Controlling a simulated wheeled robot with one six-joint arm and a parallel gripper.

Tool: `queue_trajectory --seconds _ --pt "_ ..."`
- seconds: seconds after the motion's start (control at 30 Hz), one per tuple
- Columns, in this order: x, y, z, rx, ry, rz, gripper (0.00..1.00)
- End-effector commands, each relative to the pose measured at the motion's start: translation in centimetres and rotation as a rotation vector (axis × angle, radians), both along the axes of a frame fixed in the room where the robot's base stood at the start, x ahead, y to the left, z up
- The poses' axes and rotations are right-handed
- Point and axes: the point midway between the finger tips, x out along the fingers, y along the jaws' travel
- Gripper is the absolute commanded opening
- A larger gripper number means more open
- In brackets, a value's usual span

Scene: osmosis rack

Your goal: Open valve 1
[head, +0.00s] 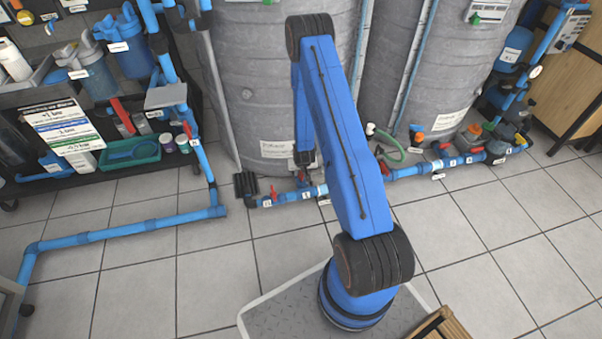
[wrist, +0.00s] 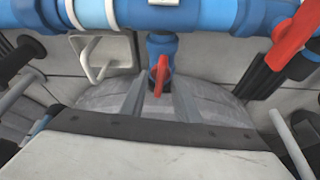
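A blue pipe (head: 290,197) runs low along the floor in front of the grey tanks and carries red valve handles. One red handle (head: 303,178) stands beside my arm's lower end; another red handle (head: 273,191) is to its left. In the wrist view a red handle (wrist: 160,75) hangs on a blue fitting below the pipe (wrist: 230,14), and a larger red handle (wrist: 294,36) is at the right. I cannot read which is valve 1.
Grey tanks (head: 262,80) stand close behind the pipe. A black ribbed part (head: 245,185) is at the pipe's left end. A green hose (head: 389,146) and more valves (head: 470,138) are to the right. A cluttered shelf rack (head: 60,125) stands left. Tiled floor (head: 190,270) is clear.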

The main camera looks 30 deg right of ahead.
Motion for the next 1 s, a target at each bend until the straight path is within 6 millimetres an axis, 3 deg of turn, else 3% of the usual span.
queue_trajectory --seconds 0.03,0.13,0.97,1.0 --pt "0.00 0.00 0.01 0.000 0.000 0.000 0.22" --pt "-0.01 0.00 0.02 0.000 0.000 0.000 0.00" --pt "-0.02 -0.08 0.03 0.000 -0.001 0.134 0.00" --pt "-0.02 -0.08 0.03 0.000 -0.001 0.134 0.15"
